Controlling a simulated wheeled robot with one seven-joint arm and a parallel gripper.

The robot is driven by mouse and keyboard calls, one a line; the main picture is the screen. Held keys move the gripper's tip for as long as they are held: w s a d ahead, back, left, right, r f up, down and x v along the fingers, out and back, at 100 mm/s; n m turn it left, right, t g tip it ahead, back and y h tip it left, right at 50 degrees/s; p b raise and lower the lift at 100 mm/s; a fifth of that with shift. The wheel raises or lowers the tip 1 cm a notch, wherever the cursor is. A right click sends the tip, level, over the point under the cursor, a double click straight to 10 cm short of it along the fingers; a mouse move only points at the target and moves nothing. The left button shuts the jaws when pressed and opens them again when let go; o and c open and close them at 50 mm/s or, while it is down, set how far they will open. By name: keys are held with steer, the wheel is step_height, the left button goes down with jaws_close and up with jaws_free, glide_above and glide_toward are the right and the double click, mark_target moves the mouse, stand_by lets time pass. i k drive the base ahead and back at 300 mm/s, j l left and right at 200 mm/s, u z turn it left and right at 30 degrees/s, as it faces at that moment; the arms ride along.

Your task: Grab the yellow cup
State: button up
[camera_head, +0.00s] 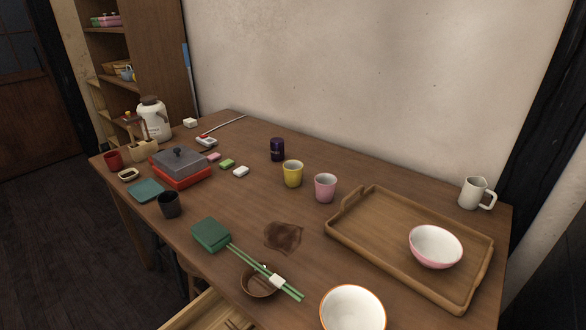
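The yellow cup (292,175) stands upright near the middle of the wooden table, with its open rim facing up. A pink cup (325,188) stands close to its right, a little nearer to me. A dark purple can (277,150) stands behind it to the left. Nothing covers the yellow cup in this view. My gripper is not in view.
On the wooden table (252,206), a wooden tray (363,240) holds a pink bowl (436,247) at the right. A white mug (475,193) stands behind it. In front lie a green box (210,235), green chopsticks (262,269) and an orange-rimmed bowl (352,308). An open drawer (195,313) juts out.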

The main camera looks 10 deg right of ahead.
mark_target(293, 174)
steer(key=i+j+z, duration=0.3)
steer(key=j, duration=1.3)
steer(key=i+j+z, duration=0.35)
steer(key=j, duration=1.3)
steer(key=j+z, duration=0.3)
steer(key=j, duration=1.35)
